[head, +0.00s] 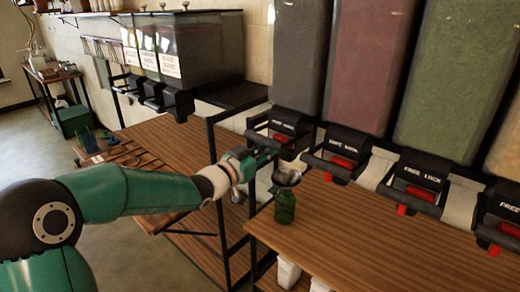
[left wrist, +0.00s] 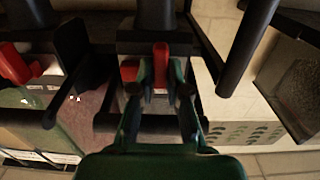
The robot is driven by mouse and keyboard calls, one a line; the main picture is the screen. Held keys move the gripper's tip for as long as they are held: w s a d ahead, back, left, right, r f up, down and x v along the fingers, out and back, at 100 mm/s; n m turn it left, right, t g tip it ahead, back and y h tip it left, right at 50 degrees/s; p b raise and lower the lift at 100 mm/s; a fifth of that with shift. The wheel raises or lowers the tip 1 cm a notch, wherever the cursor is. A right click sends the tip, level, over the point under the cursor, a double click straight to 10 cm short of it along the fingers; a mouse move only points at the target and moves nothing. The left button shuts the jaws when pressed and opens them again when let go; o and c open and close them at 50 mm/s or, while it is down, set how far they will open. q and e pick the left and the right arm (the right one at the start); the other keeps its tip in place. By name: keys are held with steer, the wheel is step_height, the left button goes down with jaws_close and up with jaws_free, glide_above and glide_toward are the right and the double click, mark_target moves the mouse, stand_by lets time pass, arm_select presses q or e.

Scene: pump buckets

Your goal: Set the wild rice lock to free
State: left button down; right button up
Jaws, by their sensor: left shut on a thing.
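The leftmost near dispenser (head: 300,50) holds dark, nearly black grains; I cannot read a wild rice label on it. Below it is a black lock housing with a red lever (head: 281,138). My left gripper (head: 268,155) is at this housing. In the left wrist view my left gripper (left wrist: 161,82) has its two green fingers on either side of an upright red lever (left wrist: 160,62), shut on it. The fingers partly hide the lever. My right gripper is not in view.
More dispensers with red levers stand to the right, one pinkish (head: 368,65) and one green (head: 450,85). A green jar (head: 285,207) stands on the wooden counter (head: 370,245), with a metal funnel or bowl (head: 287,176) above it, close to my gripper.

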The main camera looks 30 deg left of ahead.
arm_select(q)
steer(key=shift+a+r, duration=0.1)
steer(key=shift+a, duration=0.1)
steer(key=c, duration=1.1)
jaws_free()
steer(key=shift+a, duration=0.15)
steer(key=shift+c, duration=0.2)
steer(key=shift+s, duration=0.1)
steer(key=s+a, duration=0.1)
steer(key=s, duration=1)
steer(key=shift+s+a, duration=0.3)
steer(key=shift+s, duration=0.05)
